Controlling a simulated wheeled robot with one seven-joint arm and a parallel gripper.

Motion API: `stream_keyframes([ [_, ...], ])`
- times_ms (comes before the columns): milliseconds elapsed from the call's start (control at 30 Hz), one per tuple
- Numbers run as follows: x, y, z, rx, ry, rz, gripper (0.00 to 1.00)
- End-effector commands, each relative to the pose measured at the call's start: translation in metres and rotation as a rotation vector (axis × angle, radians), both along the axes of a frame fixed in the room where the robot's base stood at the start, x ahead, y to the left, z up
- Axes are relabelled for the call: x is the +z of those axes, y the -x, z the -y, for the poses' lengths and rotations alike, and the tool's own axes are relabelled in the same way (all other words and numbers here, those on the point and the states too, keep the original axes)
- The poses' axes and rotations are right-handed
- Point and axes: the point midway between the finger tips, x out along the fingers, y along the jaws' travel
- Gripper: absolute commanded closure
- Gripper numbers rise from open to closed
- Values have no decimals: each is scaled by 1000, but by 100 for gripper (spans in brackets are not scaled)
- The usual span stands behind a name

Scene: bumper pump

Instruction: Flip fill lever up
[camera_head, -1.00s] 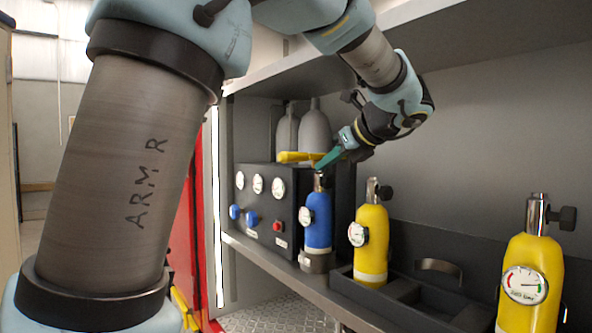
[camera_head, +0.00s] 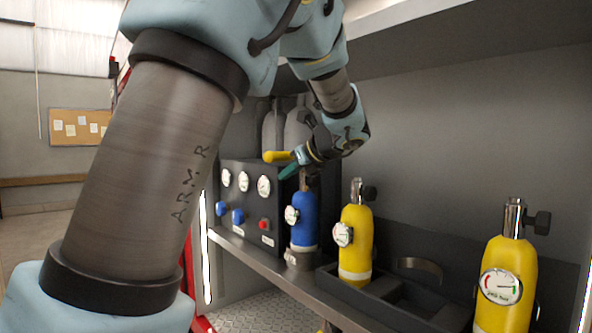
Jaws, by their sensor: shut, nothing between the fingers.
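The yellow fill lever (camera_head: 277,157) lies roughly level above the dark pump panel (camera_head: 243,205). Its right part is hidden behind my gripper. My gripper (camera_head: 288,171) has teal fingers pointing left, close to the lever and just below its visible part. The fingers are shut and empty. I cannot tell whether they touch the lever. A blue bottle (camera_head: 304,222) with a gauge stands upright below my gripper, at the right side of the panel.
The panel carries gauges, blue knobs and a red button (camera_head: 264,225). Yellow bottles (camera_head: 356,243) (camera_head: 503,285) stand to the right along the shelf (camera_head: 270,262). Grey cylinders (camera_head: 275,130) stand behind the panel. An upper shelf (camera_head: 450,40) overhangs the arm.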

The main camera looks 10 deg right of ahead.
Motion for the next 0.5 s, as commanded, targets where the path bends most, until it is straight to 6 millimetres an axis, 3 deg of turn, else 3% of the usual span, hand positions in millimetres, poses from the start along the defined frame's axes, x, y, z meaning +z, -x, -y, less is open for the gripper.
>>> stream_keyframes([
  [33,11,-1,-1,1,2,1,100],
  [133,18,-1,-2,0,0,-1,100],
  [500,22,-2,-3,1,0,-1,100],
])
